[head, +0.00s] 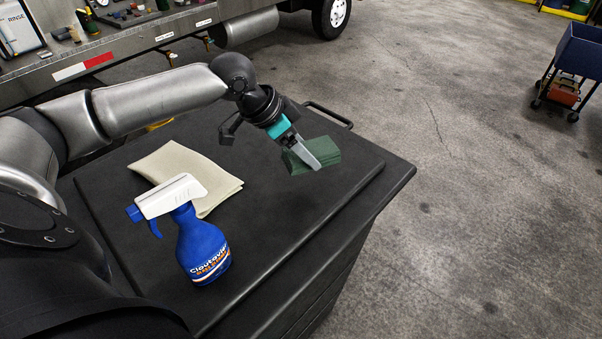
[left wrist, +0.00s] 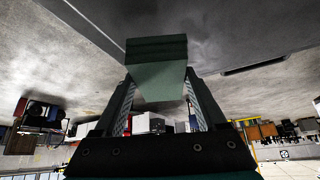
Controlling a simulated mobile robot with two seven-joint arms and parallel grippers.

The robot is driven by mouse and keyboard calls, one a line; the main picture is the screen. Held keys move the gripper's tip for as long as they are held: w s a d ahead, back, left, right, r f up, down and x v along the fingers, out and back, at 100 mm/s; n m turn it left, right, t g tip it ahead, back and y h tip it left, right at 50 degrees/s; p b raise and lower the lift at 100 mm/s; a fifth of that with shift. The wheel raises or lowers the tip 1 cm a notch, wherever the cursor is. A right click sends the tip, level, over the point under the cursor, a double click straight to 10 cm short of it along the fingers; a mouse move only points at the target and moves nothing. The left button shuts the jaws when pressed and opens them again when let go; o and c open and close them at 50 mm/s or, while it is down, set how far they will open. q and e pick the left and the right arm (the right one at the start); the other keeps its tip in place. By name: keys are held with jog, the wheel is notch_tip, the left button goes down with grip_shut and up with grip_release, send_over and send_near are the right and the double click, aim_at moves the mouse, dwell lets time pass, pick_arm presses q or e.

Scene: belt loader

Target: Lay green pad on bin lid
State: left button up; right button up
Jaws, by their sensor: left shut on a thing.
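The green pad (head: 324,152) is a dark green block over the right part of the black bin lid (head: 290,220). My left gripper (head: 308,160) is shut on the green pad. In the left wrist view the pad (left wrist: 157,75) sits between the two fingers of my left gripper (left wrist: 160,100). The pad is at or just above the lid; I cannot tell whether it touches. My right gripper is not in view.
A blue and white spray bottle (head: 203,245) stands on the lid at the front left. A folded beige cloth (head: 205,170) lies behind it. A truck bed (head: 110,50) runs along the back left. A blue cart (head: 580,55) stands at the far right. The concrete floor at right is clear.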

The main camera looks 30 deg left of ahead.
aim_at(285, 159)
pick_arm(q)
notch_tip(285, 159, down, 7)
jog(key=shift+f, duration=0.15)
jog(key=o, duration=1.3)
jog(key=v, duration=1)
jog(key=shift+s+a, duration=0.1)
jog(key=shift+p+v, duration=0.3)
jog(key=shift+v, duration=0.65)
